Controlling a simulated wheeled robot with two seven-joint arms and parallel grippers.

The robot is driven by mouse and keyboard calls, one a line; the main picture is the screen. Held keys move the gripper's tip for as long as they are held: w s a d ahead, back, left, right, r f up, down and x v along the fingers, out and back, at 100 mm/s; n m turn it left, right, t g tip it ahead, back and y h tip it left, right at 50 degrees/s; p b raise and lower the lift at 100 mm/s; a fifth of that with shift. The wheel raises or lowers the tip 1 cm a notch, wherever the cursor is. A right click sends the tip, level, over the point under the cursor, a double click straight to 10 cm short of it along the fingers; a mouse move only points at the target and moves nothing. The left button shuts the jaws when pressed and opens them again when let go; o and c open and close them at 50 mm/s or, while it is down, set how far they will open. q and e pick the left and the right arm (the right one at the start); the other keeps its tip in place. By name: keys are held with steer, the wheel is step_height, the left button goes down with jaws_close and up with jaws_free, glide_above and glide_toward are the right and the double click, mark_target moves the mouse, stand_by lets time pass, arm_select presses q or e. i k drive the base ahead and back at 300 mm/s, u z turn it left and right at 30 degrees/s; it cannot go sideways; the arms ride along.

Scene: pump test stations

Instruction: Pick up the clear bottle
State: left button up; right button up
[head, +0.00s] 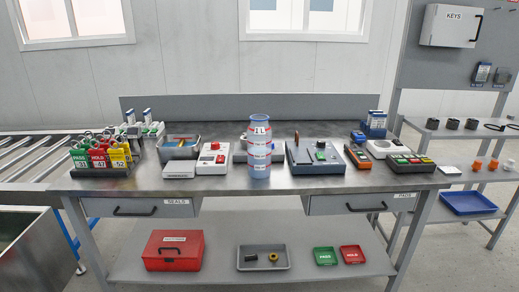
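A tall bluish, see-through bottle (259,148) stands upright near the front edge of the metal workbench (225,180), about the middle of its width. It has a rim at the top, a "2 L" label and pale and reddish bands around it. It partly hides a white device behind it. I cannot tell whether it holds liquid. Neither of my grippers is in the head view.
Left of the bottle is a white box with a red button (212,158); right is a grey device with a green button (315,156). Padlock tags (98,158) stand at the far left. A red case (173,250) sits on the lower shelf. Bare bench lies along the front edge.

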mark_target(258, 132)
steer(key=u, duration=0.5)
steer(key=i, duration=1.65)
steer(key=z, duration=0.55)
